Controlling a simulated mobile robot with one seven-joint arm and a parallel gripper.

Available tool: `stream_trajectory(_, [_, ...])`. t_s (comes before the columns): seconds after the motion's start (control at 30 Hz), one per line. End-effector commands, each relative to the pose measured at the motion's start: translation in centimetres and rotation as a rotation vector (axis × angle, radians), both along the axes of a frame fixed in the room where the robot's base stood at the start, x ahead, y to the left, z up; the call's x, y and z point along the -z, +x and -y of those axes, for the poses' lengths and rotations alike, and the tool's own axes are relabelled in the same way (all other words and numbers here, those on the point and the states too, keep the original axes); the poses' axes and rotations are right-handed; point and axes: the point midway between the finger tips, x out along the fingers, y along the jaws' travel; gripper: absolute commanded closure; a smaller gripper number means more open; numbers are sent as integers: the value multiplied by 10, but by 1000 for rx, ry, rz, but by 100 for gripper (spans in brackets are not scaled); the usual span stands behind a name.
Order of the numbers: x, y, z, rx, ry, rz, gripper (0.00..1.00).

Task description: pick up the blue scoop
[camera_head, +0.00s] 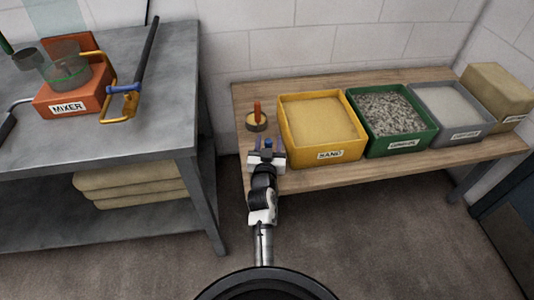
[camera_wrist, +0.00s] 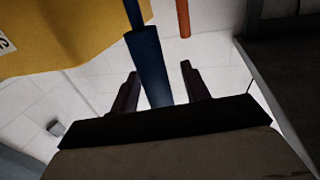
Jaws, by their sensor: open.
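The blue scoop shows as a long blue handle (camera_wrist: 147,62) in the wrist view, standing between my two fingers. In the head view only a small blue piece (camera_head: 267,146) of it shows at my gripper, beside the front left corner of the yellow sand bin. My gripper (camera_head: 266,150) is at the front edge of the wooden bench. Its dark fingers also show in the wrist view (camera_wrist: 159,70), open, one on each side of the handle with gaps. The scoop's far end is hidden.
The yellow sand bin (camera_head: 345,152), green gravel bin (camera_head: 405,146) and grey bin (camera_head: 465,133) line the wooden bench (camera_head: 330,178). A round item with an orange handle (camera_head: 257,110) stands just behind my gripper. A metal table (camera_head: 160,75) with an orange mixer (camera_head: 70,101) is at left.

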Motion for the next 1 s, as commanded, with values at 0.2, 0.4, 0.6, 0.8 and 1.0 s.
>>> stream_trajectory(0.2, [0, -1, 0, 0, 0, -1, 54])
stream_trajectory(0.4, [0, -1, 0, 0, 0, -1, 68])
stream_trajectory(0.6, [0, -1, 0, 0, 0, -1, 94])
stream_trajectory(0.8, [0, -1, 0, 0, 0, 1, 97])
stream_trajectory(1.0, [-8, -1, 0, 0, 2, 2, 97])
